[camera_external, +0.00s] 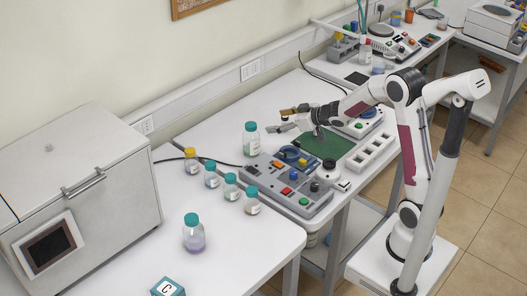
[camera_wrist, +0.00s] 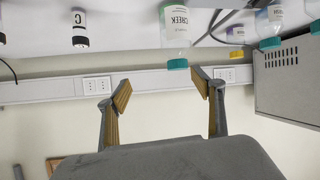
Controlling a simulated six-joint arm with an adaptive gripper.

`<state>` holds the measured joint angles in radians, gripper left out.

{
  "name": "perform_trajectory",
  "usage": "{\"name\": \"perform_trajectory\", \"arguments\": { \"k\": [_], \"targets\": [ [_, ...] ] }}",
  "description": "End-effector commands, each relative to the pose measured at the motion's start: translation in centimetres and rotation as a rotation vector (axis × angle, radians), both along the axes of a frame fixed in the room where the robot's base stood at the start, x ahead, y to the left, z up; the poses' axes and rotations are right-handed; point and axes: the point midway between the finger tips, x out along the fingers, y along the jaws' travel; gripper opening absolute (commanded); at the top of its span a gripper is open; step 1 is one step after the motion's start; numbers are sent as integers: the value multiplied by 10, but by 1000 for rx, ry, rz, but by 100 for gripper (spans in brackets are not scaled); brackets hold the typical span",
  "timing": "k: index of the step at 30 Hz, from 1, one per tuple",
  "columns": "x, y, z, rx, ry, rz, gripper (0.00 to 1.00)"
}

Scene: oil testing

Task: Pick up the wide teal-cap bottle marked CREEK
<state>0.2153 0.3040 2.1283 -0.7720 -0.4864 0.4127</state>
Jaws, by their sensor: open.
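The wide teal-cap bottle marked CREEK (camera_wrist: 174,25) appears upside down at the top of the wrist view, with clear glass and a white label. In the external view, a teal-cap bottle (camera_external: 251,143) that looks like the same one stands upright near the back edge of the middle table. My gripper (camera_external: 284,119) is open and empty, just right of that bottle and at about cap height. In the wrist view my gripper's fingers (camera_wrist: 162,88) are spread, with the bottle's cap beyond the tips and roughly between them.
Several smaller bottles, such as a yellow-cap one (camera_external: 192,166) and a teal-cap one (camera_external: 231,187), stand to the left. A larger teal-cap bottle (camera_external: 194,238) is in front. A grey button panel (camera_external: 289,187) lies close to the right. A wall socket rail (camera_wrist: 97,86) runs behind.

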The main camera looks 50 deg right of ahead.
Motion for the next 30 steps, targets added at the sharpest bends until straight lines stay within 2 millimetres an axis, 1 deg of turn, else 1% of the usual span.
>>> {"name": "perform_trajectory", "arguments": {
  "k": [1,6,12,15,26,30],
  "targets": [
    [5,2,-10,14,-2,20,67],
    [19,14,-32,66,-23,91,67],
    [26,23,-48,117,-39,150,67],
    [27,26,-52,129,-42,164,67],
    [28,27,-53,134,-44,169,67],
    [31,29,-54,133,-44,169,67]
  ]
}}
